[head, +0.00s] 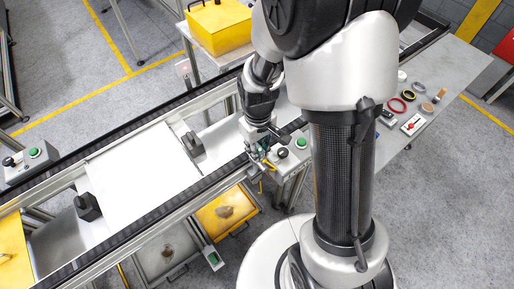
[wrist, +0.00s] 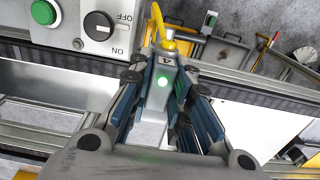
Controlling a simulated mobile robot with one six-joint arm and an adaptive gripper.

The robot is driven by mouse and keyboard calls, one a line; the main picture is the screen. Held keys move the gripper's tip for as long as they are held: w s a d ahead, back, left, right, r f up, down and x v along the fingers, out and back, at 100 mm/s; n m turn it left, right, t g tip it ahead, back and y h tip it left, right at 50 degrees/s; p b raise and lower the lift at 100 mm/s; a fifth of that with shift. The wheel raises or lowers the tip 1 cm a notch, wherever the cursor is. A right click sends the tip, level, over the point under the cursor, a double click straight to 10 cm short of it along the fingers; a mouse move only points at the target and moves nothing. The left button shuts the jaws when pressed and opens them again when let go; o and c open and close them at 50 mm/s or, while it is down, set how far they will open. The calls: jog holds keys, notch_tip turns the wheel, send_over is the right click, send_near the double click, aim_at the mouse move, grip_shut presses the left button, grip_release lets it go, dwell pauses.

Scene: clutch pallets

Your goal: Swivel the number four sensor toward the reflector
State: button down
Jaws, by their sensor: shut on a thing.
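The number four sensor (wrist: 164,72) is a small grey block marked 4 with a lit green light and a yellow cable plug on top, in the wrist view. My gripper (wrist: 168,88) is shut on it, with blue-padded fingers on either side. In the head view my gripper (head: 258,152) is at the conveyor's near rail, beside a control box, and mostly hides the sensor. I cannot pick out the reflector for certain in either view.
A control box (wrist: 75,20) with a green button and an ON/OFF knob stands close to the left of my fingers. The conveyor (head: 150,165) carries a white panel and dark blocks. A yellow tray (head: 228,210) sits below the near rail. A table (head: 440,85) with small parts is at right.

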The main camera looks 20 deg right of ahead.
jog(key=c, duration=1.5)
grip_release()
notch_tip(320, 180, up, 12)
